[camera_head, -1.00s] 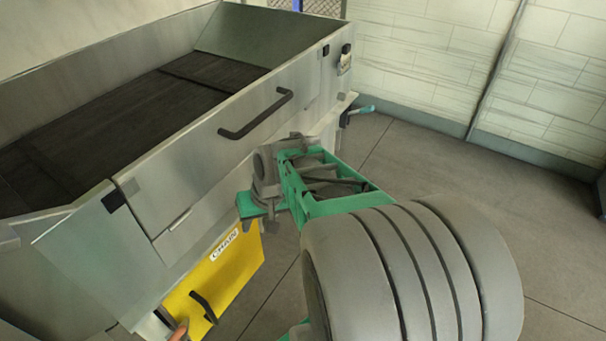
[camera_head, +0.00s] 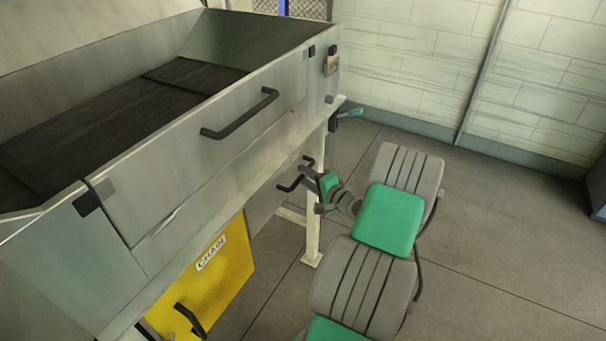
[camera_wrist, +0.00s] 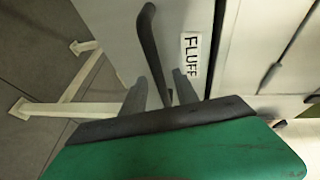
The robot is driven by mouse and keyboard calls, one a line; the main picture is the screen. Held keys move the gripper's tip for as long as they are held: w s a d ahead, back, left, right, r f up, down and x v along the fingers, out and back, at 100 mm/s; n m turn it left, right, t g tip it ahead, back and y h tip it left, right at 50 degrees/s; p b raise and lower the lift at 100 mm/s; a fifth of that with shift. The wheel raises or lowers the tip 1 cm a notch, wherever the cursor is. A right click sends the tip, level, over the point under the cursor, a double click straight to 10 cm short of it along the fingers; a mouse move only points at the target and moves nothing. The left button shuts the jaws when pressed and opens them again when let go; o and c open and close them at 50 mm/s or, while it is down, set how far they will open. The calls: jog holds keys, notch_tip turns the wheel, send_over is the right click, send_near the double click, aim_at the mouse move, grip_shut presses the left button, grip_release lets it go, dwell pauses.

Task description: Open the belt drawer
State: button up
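No label reading "belt" shows. A grey drawer (camera_head: 270,200) sits under the machine; its label (camera_wrist: 190,58) in the wrist view reads like "FLUFF", the end partly unclear. Its dark handle (camera_wrist: 150,45) also shows in the head view (camera_head: 290,187). My gripper (camera_wrist: 160,84) is open at this handle, which runs between the two spread fingers; I cannot tell whether they touch it. In the head view my gripper (camera_head: 308,172) is beside the same handle. The upper steel front (camera_head: 190,150) has a long black handle (camera_head: 240,115), with nothing on it.
A dark belt (camera_head: 120,110) lies in the trough above. A yellow "CHAIN" drawer (camera_head: 225,275) with a black handle (camera_head: 190,320) is at lower left. A cream leg (camera_head: 313,220) stands right of the grey drawer. Floor (camera_head: 500,230) to the right is clear.

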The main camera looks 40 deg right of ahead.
jog(key=shift+w+f, duration=0.15)
jog(key=shift+w, duration=0.8)
jog(key=shift+c, duration=0.3)
grip_shut()
dwell(0.4)
